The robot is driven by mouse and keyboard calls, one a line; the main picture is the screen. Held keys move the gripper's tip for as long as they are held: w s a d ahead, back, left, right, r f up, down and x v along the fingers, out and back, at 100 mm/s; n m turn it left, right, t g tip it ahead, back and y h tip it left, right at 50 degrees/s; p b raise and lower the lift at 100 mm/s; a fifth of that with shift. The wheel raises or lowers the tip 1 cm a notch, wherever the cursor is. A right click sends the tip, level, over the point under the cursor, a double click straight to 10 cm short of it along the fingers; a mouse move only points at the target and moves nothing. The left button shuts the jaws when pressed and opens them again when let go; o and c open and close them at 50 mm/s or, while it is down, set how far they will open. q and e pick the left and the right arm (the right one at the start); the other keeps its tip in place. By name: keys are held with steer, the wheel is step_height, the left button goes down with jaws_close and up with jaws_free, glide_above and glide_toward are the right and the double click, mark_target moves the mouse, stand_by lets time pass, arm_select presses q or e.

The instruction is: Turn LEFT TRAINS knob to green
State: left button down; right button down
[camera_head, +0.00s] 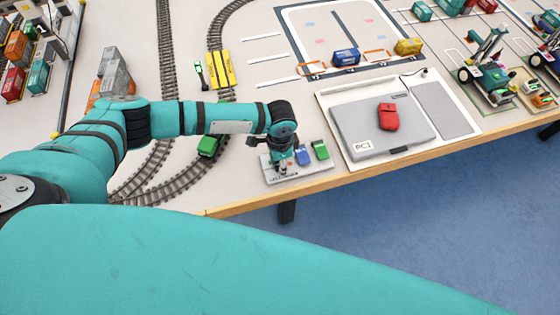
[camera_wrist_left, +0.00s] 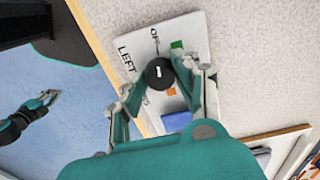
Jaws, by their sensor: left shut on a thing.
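The LEFT TRAINS panel (camera_head: 318,181) is a pale plate at the table's front edge. It also shows in the left wrist view (camera_wrist_left: 137,45), with the words LEFT and OFF legible. Its round black knob (camera_wrist_left: 160,73) has a white mark running roughly up and down the picture, in line with OFF. A green square (camera_wrist_left: 176,45) lies above right of the knob and an orange square (camera_wrist_left: 171,91) below it. My left gripper (camera_head: 284,163) points down over the panel, its fingers shut on the knob. My right gripper (camera_wrist_left: 42,103) shows small over the floor; its opening is unclear.
A blue block (camera_head: 303,156) and a green block (camera_head: 320,149) are at the panel beside my left gripper. Tracks with a green wagon (camera_head: 208,145) run to the left.

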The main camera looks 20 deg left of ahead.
arm_select(q)
steer(key=shift+m, duration=0.3)
steer(key=m+p, duration=0.1)
steer(key=m, duration=0.1)
steer(key=shift+m, duration=2.6)
steer(key=c, duration=1)
jaws_free()
steer(key=shift+o, duration=0.2)
steer(key=shift+r, duration=0.1)
step_height(320, 180, up, 12)
